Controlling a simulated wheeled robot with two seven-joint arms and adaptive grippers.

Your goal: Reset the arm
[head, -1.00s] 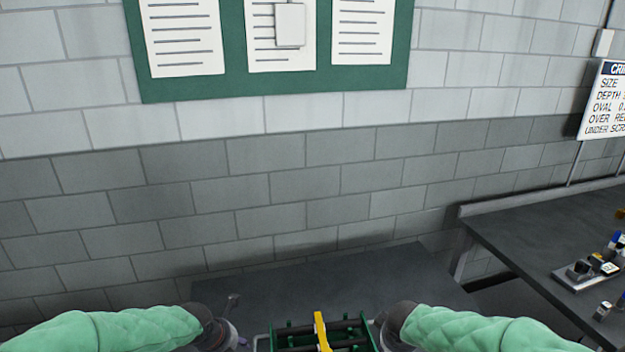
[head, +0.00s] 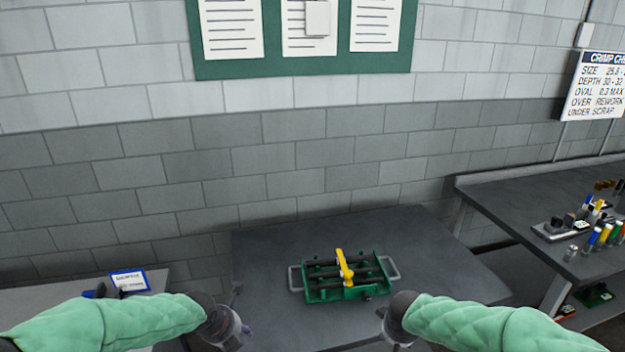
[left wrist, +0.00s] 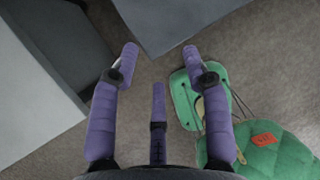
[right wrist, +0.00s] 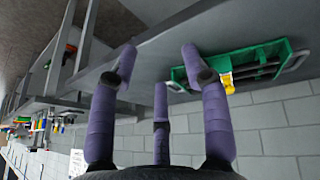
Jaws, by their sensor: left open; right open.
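My left arm and my right arm, both in green quilted sleeves, come in low at each side of the head view. My left gripper (left wrist: 160,60) is open and empty in the left wrist view, above the floor near a dark table edge. My right gripper (right wrist: 155,58) is open and empty in the right wrist view, near the edge of the table. In the head view its fingers are largely hidden. A green fixture with dark rods and a yellow lever (head: 343,275) sits on the dark table between the arms; neither gripper touches it.
The dark middle table (head: 262,262) is otherwise clear. A right bench (head: 512,205) holds small tools and coloured handles. A left table (head: 30,305) bears a blue-edged sign (head: 129,281). A grey block wall stands behind, with a green notice board (head: 300,68).

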